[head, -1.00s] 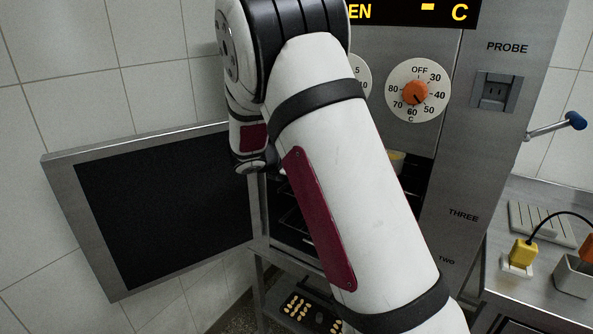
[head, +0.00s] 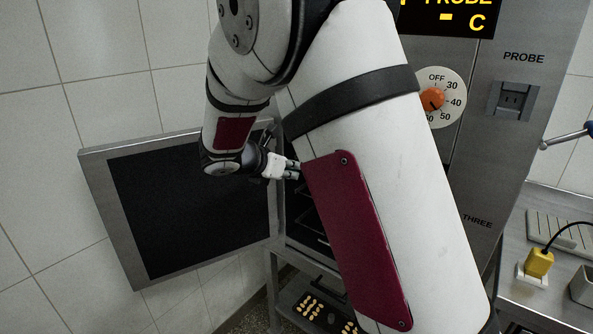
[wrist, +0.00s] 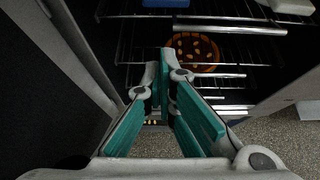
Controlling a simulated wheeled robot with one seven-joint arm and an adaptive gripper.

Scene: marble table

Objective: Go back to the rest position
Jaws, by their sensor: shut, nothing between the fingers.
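My gripper (wrist: 166,75) is shut and empty in the wrist view, its teal-padded fingers pointing toward the inside of an oven. In the head view my gripper (head: 290,170) shows in part beside the oven opening, between the open door and my own arm. My arm covers much of the oven front, so most of the interior is hidden there.
The oven door (head: 190,205) stands open to the left. Wire racks (wrist: 215,70) hold a round brown item with pale pieces (wrist: 193,52) and a blue thing (wrist: 166,3). A steel counter (head: 515,290) with a yellow plug (head: 538,262) is at right.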

